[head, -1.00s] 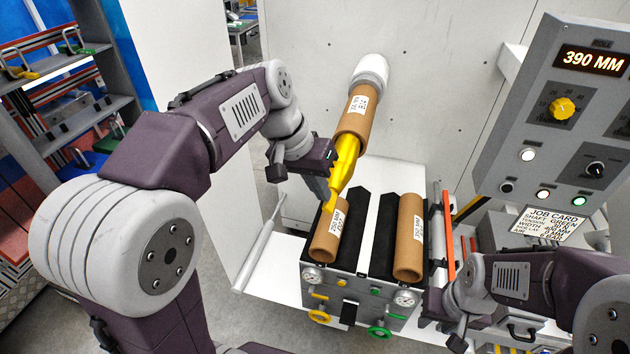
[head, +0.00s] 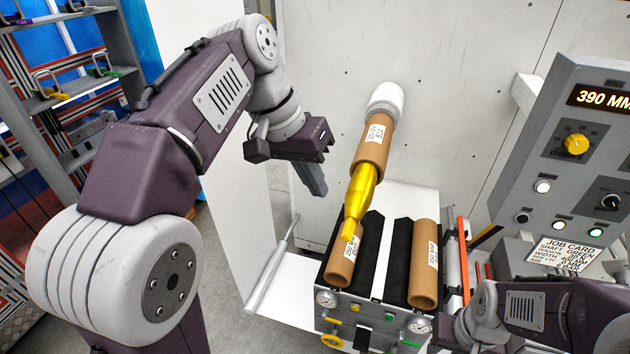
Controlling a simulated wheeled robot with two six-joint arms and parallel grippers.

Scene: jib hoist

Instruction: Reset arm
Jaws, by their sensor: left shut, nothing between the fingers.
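My left gripper (head: 316,180) is shut and empty, hanging in free space left of the yellow shaft (head: 360,198) and apart from it. The shaft slopes down from a brown labelled roll (head: 371,146), which sits below a white rounded end (head: 385,101) near the wall. The shaft's lower tip is at a second brown roll (head: 343,263) on the left black bed of the bench; I cannot tell if they touch. My right arm enters at the lower right; its fingers are not in view.
A third brown roll (head: 425,263) lies on the right black bed. A control panel (head: 584,160) reading 390 MM and a job card (head: 563,253) stand at the right. A shelf rack (head: 60,100) is at the left.

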